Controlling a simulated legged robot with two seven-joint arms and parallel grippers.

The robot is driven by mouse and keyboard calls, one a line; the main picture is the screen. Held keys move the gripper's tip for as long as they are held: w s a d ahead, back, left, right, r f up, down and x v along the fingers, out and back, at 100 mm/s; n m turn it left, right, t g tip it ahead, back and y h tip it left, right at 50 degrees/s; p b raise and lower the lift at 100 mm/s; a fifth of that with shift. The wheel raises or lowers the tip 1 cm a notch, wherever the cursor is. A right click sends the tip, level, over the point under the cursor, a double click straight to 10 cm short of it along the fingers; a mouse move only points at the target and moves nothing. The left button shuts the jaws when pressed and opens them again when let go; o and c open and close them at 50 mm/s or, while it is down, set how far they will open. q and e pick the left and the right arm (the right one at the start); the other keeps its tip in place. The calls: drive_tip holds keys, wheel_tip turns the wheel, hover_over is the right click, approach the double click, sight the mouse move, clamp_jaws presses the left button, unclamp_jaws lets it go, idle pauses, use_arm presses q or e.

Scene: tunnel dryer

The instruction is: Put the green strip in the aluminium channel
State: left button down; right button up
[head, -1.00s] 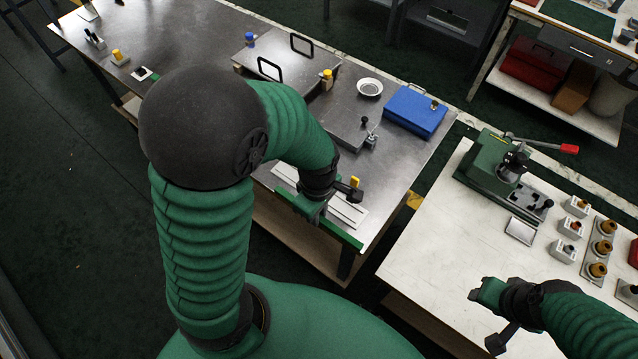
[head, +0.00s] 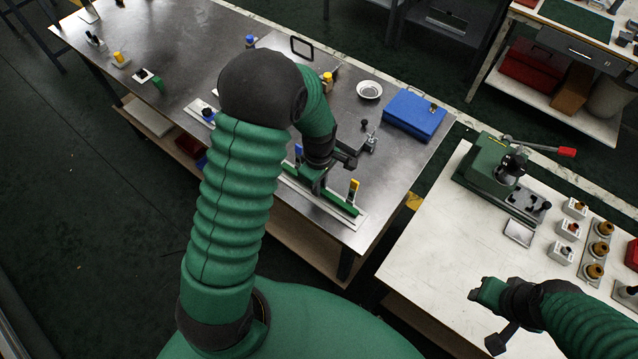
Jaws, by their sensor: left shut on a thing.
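The green strip (head: 343,206) is long and thin and lies lengthwise over the pale aluminium channel (head: 357,222) near the front edge of the dark metal table. My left gripper (head: 318,186) is shut on the strip, and my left arm hides part of the strip and channel. The strip runs roughly in line with the channel. I cannot tell whether it sits down inside it or just above. My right gripper (head: 484,292) is over the white table at the lower right, away from the strip; its jaw opening is unclear.
A blue box (head: 414,113) and a white dish (head: 369,90) lie farther back. A green lever press (head: 497,170) stands on the white table (head: 440,240).

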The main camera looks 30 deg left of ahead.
use_arm(q)
drive_tip(key=shift+s+d+f, duration=0.1)
drive_tip(key=shift+s+f, duration=0.05)
drive_tip(key=shift+f, duration=0.25)
